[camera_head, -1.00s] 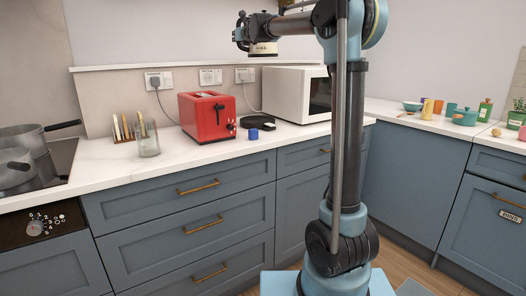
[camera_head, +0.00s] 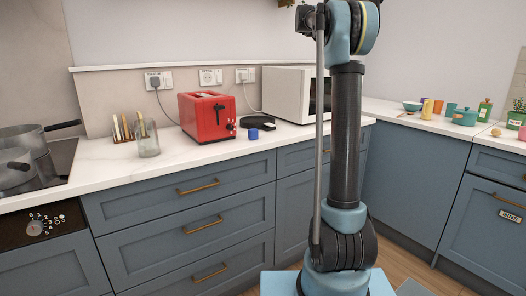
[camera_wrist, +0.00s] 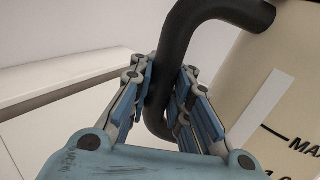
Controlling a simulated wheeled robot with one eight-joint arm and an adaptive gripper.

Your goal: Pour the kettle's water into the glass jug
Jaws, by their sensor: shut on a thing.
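In the wrist view my gripper (camera_wrist: 166,82) is closed around the dark curved handle of the kettle. The kettle (camera_wrist: 293,70) has a cream body with a pale level strip and the marking "MAX", at the right of that view; its spout and base are out of frame. In the head view neither the kettle nor my gripper shows; my arm rises out of the top of the picture. The clear glass jug (camera_head: 148,138) stands upright on the counter, left of the red toaster. I cannot make out any contents in it.
The red toaster (camera_head: 208,117) stands right of the jug, with a toast rack (camera_head: 124,130) at the jug's left. A black round base (camera_head: 258,122) and a blue mug (camera_head: 253,134) sit before the microwave (camera_head: 288,92). Pots (camera_head: 22,140) stand on the hob.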

